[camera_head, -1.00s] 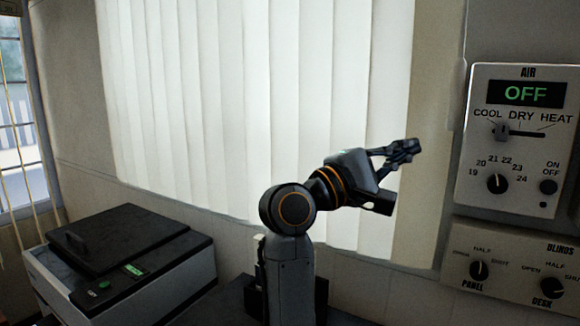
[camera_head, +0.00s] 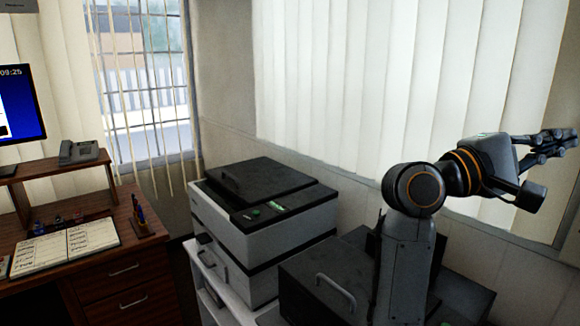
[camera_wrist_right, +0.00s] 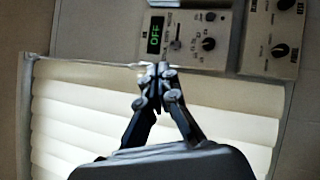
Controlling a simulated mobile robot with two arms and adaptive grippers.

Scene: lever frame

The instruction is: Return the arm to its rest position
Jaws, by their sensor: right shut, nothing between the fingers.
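My right arm rises at the right of the head view, bent at the elbow. Its gripper (camera_head: 551,143) points to the right, in front of the closed blinds (camera_head: 375,80). The gripper is shut and empty. In the wrist view the two fingers of the right gripper (camera_wrist_right: 160,70) meet at their tips. Beyond them is the wall panel (camera_wrist_right: 172,35) with a green OFF display, clear of the fingers as far as I can see. My left gripper is not in view.
A grey printer (camera_head: 265,235) stands on a low cabinet left of my arm. A dark box with a handle (camera_head: 335,290) sits close by the arm. A wooden desk (camera_head: 115,275) with an open notebook (camera_head: 65,247), a phone (camera_head: 82,152) and a monitor (camera_head: 20,105) is at the left.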

